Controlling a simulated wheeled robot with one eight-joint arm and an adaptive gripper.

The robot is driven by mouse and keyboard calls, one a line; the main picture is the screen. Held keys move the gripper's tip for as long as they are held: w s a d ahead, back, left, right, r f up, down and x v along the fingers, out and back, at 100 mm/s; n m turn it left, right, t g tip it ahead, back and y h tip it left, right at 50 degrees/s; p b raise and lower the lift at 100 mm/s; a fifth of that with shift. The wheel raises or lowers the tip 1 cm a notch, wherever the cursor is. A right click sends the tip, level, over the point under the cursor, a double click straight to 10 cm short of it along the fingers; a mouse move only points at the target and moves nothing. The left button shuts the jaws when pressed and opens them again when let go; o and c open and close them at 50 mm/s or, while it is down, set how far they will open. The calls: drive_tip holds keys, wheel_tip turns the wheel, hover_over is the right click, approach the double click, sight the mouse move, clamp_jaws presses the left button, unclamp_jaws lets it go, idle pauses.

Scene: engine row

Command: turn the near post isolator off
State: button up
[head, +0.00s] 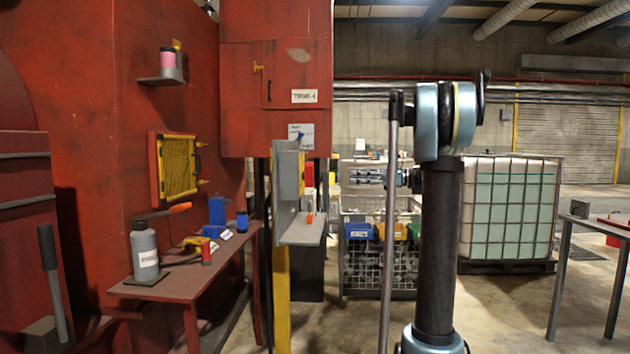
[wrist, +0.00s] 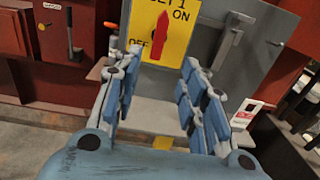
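The near post isolator shows in the wrist view as a yellow plate (wrist: 176,43) marked ON and OFF on a grey backing panel. Its red handle (wrist: 157,38) stands nearly upright, its tip up near ON, with OFF beside its lower part. In the head view the grey panel (head: 287,190) is on a yellow post (head: 282,305) and is seen almost edge-on. The handle cannot be made out there. My gripper (wrist: 157,66) is open and empty, its fingers apart and facing the plate. In the head view my gripper (head: 352,176) is right of the panel, apart from it.
A grey shelf (head: 302,233) juts from the panel's lower part, with a small orange-topped item on it. A red bench (head: 180,283) with a bottle and tools is at left. A red cabinet (head: 277,100) is behind the post. A wire cage with bins (head: 358,231) stands behind my arm.

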sight(308, 175)
drive_tip(key=w+a, duration=0.1)
drive_tip(key=a, duration=1.4)
drive_tip(key=shift+a, duration=0.2)
clamp_jaws()
